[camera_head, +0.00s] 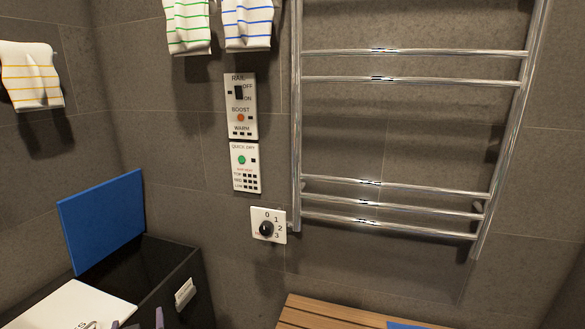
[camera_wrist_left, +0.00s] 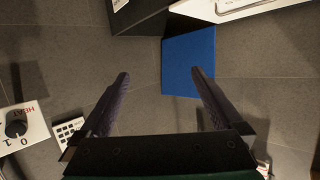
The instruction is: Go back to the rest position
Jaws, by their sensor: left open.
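My left gripper (camera_head: 137,322) just shows at the bottom edge of the head view, with its two dark purple fingertips apart in front of the black cabinet. In the left wrist view the left gripper (camera_wrist_left: 160,74) is open, with nothing between its fingers. Beyond the fingers are grey tiles and a blue panel (camera_wrist_left: 188,62). My right gripper is not in view.
A black cabinet (camera_head: 180,265) with a white top piece (camera_head: 70,305) and upright blue panel (camera_head: 103,218) stands left. Wall controls (camera_head: 241,105), a dial (camera_head: 266,228), a chrome rail (camera_head: 400,53) and striped towels (camera_head: 30,75) line the wall. A wooden slatted surface (camera_head: 330,315) is below.

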